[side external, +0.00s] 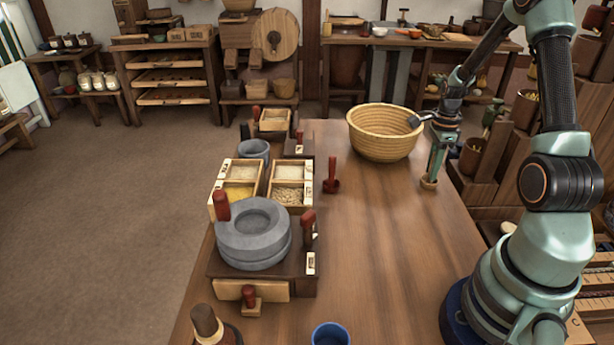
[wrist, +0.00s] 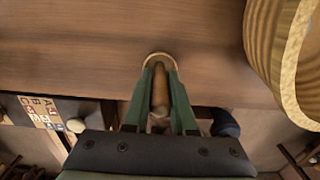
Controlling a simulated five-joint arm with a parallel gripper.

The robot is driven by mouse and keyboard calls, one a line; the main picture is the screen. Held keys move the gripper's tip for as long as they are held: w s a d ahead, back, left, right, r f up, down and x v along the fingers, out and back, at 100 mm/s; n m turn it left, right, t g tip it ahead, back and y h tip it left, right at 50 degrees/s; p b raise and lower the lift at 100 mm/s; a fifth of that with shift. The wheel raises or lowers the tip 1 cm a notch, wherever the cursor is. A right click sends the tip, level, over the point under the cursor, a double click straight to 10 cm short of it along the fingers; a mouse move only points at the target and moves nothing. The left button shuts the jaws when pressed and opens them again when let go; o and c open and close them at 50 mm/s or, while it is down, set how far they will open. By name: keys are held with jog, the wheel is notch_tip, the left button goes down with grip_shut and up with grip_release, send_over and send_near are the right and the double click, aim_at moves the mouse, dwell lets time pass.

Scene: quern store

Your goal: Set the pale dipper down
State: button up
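The pale dipper (side external: 428,184) is at the lower end of my gripper (side external: 433,170) in the side view, at the right edge of the table (side external: 370,240). Its rounded pale end is at or just above the wood; I cannot tell if it touches. In the wrist view the dipper's brown handle (wrist: 159,92) runs between the two green fingers of my gripper (wrist: 161,72), with its round pale rim beyond the tips. The fingers are closed in on the handle from both sides. The fingers hide part of the dipper.
A large woven basket (side external: 384,133) stands close to my gripper on its left, also at the right of the wrist view (wrist: 285,50). A grey quern (side external: 253,235), grain boxes (side external: 290,193) and a red-brown stamp (side external: 331,176) stand left. The middle tabletop is clear. A blue cup (side external: 331,335) stands in front.

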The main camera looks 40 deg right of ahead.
jog(key=o, duration=0.3)
jog(key=shift+r, duration=0.1)
notch_tip(320, 180, up, 12)
jog(key=shift+f, duration=0.2)
jog(key=shift+w+a+r, duration=0.1)
jog(key=shift+r, duration=0.2)
jog(key=a+r+n+t, duration=0.2)
jog(key=a+r+n, duration=0.1)
jog(key=a+n, duration=0.6)
jog(key=a+r+n+t, duration=0.1)
jog(key=a+r+n, duration=0.2)
jog(key=a+n, duration=0.6)
jog(key=a+r+n+t, duration=0.2)
jog(key=a+r+n, duration=0.1)
jog(key=a+n, duration=0.6)
jog(key=shift+a+r+t, duration=0.25)
jog(key=shift+a+t, duration=0.05)
jog(key=shift+a, duration=0.8)
